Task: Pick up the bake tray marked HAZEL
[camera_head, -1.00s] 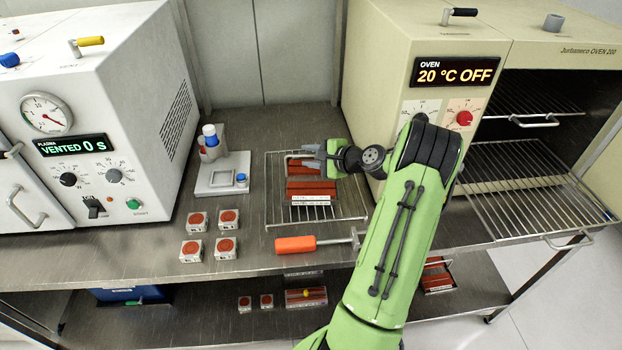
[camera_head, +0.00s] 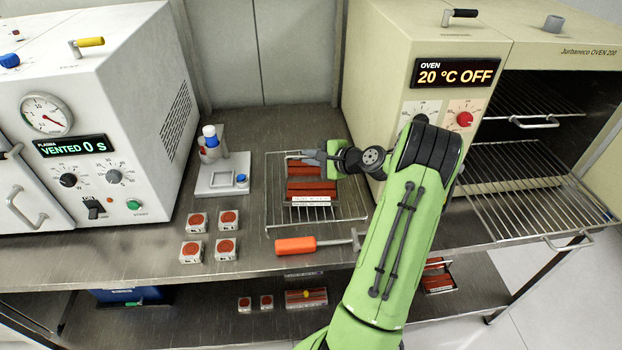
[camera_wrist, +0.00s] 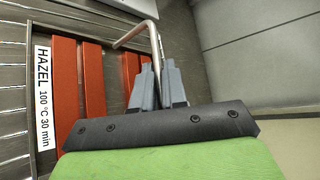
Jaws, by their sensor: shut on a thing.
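My gripper (camera_head: 312,158) is at the tray's back end. In the wrist view my grey fingers (camera_wrist: 157,72) are shut on the tray's bent metal handle (camera_wrist: 140,32). Whether the tray touches the rack is hard to tell.
The wire rack (camera_head: 357,217) lies under the tray. An orange-handled tool (camera_head: 296,245) lies in front of it. Several red-topped square pieces (camera_head: 225,247) and a small stand (camera_head: 222,178) are to the left. The oven (camera_head: 395,95) stands close on the right.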

